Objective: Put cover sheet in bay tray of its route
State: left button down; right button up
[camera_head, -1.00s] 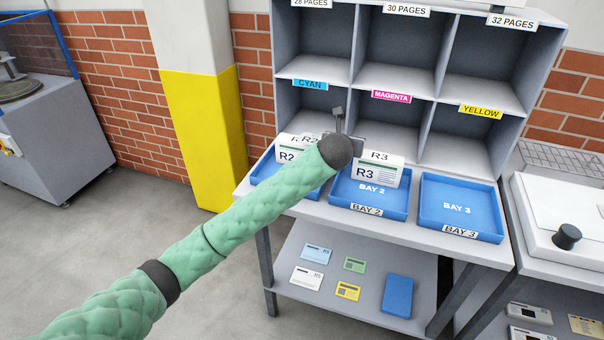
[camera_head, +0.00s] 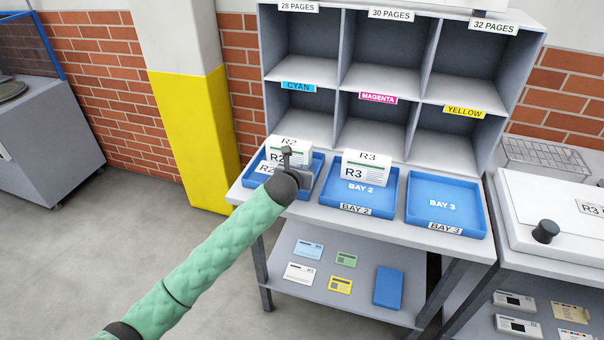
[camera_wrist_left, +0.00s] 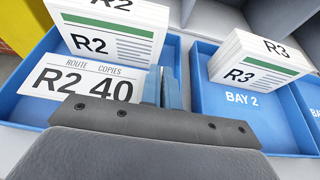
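The white cover sheet (camera_wrist_left: 75,82), printed R2 and 40, is at my left gripper's fingers (camera_wrist_left: 166,87). It also shows in the head view (camera_head: 264,168), partly hidden by the gripper (camera_head: 288,160). The fingers look closed on its right edge. The sheet is over the leftmost blue tray (camera_head: 251,175), in front of the R2 stack (camera_head: 292,156). I cannot tell whether it touches the tray floor. That tray's label is hidden. The bay 2 tray (camera_head: 336,199) holds an R3 stack (camera_head: 366,168). The bay 3 tray (camera_head: 447,189) is empty. My right gripper is not in view.
A grey pigeonhole rack (camera_head: 388,50) stands behind the trays. Several cards and a blue item (camera_head: 389,287) lie on the lower shelf. A white machine (camera_head: 548,200) with a black knob is at the right. A yellow-based pillar (camera_head: 195,140) stands at the left.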

pick_arm(q)
jog(key=shift+f+p, duration=0.3)
jog(key=shift+f, duration=0.85)
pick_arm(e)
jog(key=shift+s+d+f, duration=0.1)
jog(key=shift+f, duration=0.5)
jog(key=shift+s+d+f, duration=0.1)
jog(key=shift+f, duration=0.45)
pick_arm(q)
jog(key=shift+f, duration=0.6)
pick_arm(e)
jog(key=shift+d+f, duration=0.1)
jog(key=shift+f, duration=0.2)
pick_arm(q)
jog(key=c, duration=1.6)
grip_release()
jog(key=shift+c, duration=0.2)
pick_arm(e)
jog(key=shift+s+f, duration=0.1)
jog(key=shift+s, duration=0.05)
pick_arm(q)
jog(key=shift+r, duration=0.1)
jog(key=shift+r, duration=0.55)
jog(key=b+v, duration=0.2)
jog(key=v, duration=1)
jog(key=shift+b, duration=0.4)
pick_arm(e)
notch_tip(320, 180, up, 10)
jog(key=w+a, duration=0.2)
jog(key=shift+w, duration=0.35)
